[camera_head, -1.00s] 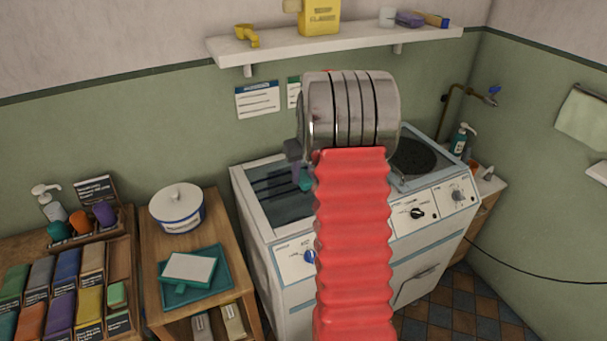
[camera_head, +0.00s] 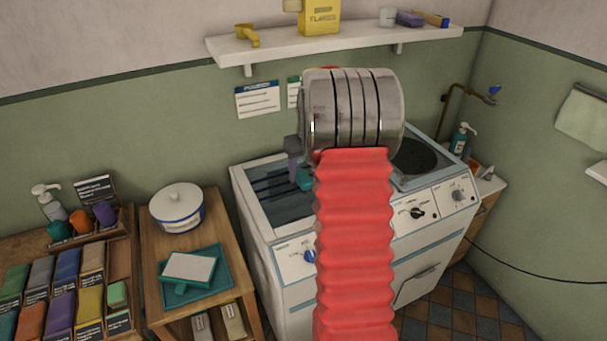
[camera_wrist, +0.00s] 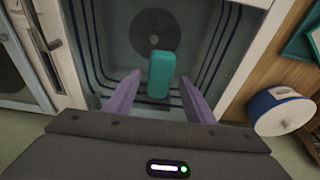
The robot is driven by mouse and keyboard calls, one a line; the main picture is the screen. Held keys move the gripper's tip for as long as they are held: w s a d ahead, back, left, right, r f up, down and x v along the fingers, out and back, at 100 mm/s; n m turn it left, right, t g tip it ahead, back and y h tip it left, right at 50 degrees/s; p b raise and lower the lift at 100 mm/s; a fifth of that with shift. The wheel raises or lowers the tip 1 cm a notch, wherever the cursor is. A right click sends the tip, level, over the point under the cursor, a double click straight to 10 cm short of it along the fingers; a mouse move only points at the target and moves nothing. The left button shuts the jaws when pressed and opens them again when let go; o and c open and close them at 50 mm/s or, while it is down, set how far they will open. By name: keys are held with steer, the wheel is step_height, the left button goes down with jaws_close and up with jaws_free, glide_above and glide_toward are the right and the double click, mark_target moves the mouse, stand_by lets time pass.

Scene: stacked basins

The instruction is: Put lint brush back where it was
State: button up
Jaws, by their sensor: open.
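A flat teal brush with a white face (camera_head: 188,267), which looks like the lint brush, lies on a teal tray (camera_head: 222,288) on the small wooden table. A rounded teal block (camera_wrist: 161,72) is inside the machine's tub (camera_wrist: 205,48); I cannot tell whether it is a brush too. It also shows beside my arm in the head view (camera_head: 304,179). My gripper (camera_wrist: 158,80) is open over the tub, with purple fingers apart on either side of the block in the wrist view. Whether they touch it, I cannot tell. My arm hides part of the machine in the head view.
A white lidded pot (camera_head: 177,210) stands behind the tray. Left of it is a rack of coloured blocks (camera_head: 62,285). The hob-like round plate (camera_head: 415,155) is on the machine's right. A shelf (camera_head: 340,44) with a yellow carton (camera_head: 319,17) hangs above.

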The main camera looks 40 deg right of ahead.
step_height(320, 180, up, 10)
steer(key=s, duration=0.2)
steer(key=shift+a+r, duration=0.25)
steer(key=shift+a, duration=0.05)
stand_by(0.5)
steer(key=s+a+r+n, duration=0.1)
steer(key=s+a+r, duration=0.15)
steer(key=a, duration=0.45)
steer(key=s+a+r+t, duration=0.1)
steer(key=s+a+r, duration=0.15)
steer(key=a, duration=0.45)
steer(key=s+a+r+n, duration=0.1)
steer(key=a+r, duration=0.2)
steer(key=a, duration=0.4)
steer(key=s+a+f+n+t, duration=0.1)
steer(key=s+a+f, duration=0.3)
steer(key=s+a, duration=1.1)
steer(key=shift+s+a+t+y, duration=0.25)
steer(key=shift+s+t+y, duration=0.05)
steer(key=shift+s+t, duration=0.35)
